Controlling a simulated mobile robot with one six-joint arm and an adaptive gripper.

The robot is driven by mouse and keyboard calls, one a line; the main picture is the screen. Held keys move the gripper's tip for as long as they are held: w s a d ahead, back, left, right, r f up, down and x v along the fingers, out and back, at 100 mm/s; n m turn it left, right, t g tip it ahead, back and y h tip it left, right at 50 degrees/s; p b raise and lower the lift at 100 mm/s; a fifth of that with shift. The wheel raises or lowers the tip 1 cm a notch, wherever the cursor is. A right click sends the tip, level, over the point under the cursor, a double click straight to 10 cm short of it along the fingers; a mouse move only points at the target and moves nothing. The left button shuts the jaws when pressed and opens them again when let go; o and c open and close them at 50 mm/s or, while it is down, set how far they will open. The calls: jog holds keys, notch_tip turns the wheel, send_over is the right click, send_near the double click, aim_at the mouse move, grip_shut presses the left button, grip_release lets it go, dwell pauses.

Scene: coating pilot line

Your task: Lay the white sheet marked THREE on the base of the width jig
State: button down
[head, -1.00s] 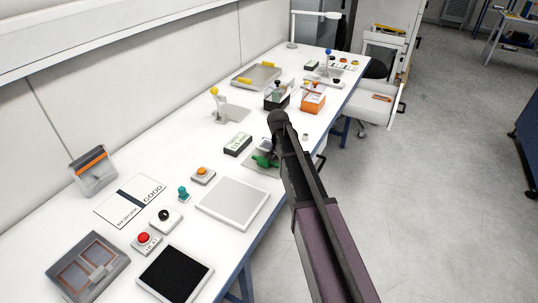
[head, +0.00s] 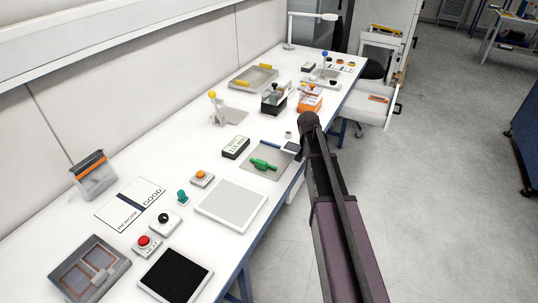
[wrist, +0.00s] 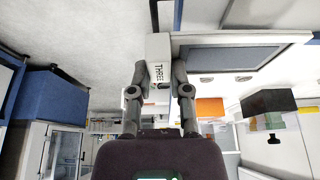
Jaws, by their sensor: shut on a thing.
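In the wrist view my gripper (wrist: 158,80) is shut on the white sheet marked THREE (wrist: 158,50). The sheet stands out past the fingertips, with its black lettering facing the camera. In the head view my dark arm crosses the right edge of the bench, and the gripper and sheet cannot be made out. A grey plate with a green clamp-like piece (head: 264,164) lies left of the arm. A blue bar lies along its far edge. It may be the width jig, but I cannot read a label.
A black box with a pale label (head: 235,148) stands left of the grey plate. A pale framed panel (head: 231,205) lies nearer. An orange box (head: 310,101) and a black holder (head: 273,103) stand farther back.

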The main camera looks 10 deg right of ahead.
aim_at(284, 150)
jog(key=d, duration=0.1)
jog(key=s+d, duration=0.1)
jog(key=d, duration=0.1)
jog(key=s+d+r, duration=0.1)
jog(key=shift+d+p, duration=0.3)
jog(key=shift+d, duration=0.1)
jog(key=shift+a, duration=0.1)
jog(key=w+a, duration=0.1)
jog(key=a, duration=0.3)
jog(key=w+a+f+b, duration=0.1)
jog(key=w+a, duration=0.1)
jog(key=a, duration=0.3)
jog(key=w+a, duration=0.1)
jog(key=a, duration=0.3)
jog(key=shift+w+a+f, duration=0.15)
jog(key=shift+w+a, duration=0.2)
jog(key=shift+w, duration=0.05)
jog(key=shift+w+a, duration=0.25)
jog(key=shift+a, duration=0.35)
notch_tip(284, 150, down, 4)
jog(key=b, duration=0.4)
